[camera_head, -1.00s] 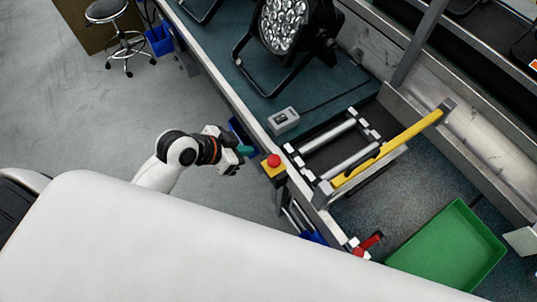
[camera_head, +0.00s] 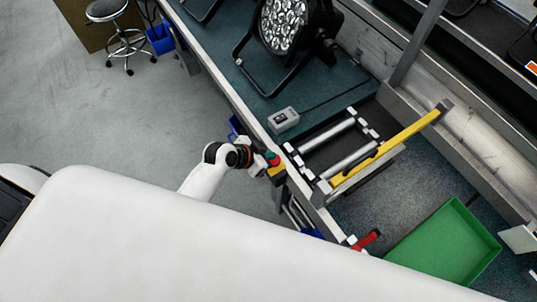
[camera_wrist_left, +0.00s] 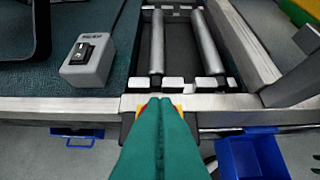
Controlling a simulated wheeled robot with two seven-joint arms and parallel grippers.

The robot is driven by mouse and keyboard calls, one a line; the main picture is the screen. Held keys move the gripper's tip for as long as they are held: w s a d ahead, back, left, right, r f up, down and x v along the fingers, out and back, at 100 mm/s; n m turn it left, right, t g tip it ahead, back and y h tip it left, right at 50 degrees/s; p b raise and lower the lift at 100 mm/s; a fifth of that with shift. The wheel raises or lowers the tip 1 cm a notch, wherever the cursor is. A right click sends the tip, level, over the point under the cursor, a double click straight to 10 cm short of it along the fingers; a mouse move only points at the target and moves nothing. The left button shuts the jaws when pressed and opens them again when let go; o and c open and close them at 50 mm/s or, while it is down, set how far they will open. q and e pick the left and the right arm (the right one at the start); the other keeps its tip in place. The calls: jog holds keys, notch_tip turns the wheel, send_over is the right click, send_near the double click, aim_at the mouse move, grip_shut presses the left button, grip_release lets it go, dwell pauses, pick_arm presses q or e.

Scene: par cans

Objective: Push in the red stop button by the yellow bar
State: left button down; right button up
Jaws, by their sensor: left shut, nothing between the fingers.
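The red stop button (camera_head: 275,161) sits on a small yellow box (camera_head: 278,171) on the bench's front edge, near the rollers and the yellow bar (camera_head: 395,144). My left gripper (camera_head: 270,157) is shut and empty, its green fingertips right at the button. In the left wrist view the shut fingers (camera_wrist_left: 160,104) cover most of the button, and only bits of red and yellow show beside the tips. I cannot tell whether the tips touch the button or whether it is pressed in. My right gripper is not in view.
A roller frame (camera_head: 337,143) lies behind the button. A grey switch box (camera_head: 283,119) and a black par can (camera_head: 283,30) stand on the bench. A green tray (camera_head: 452,243) and a red-handled clamp (camera_head: 367,240) are to the right. A blue bin (camera_wrist_left: 252,157) hangs below the edge.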

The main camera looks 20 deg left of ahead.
pick_arm(q)
jog(key=shift+f, duration=0.5)
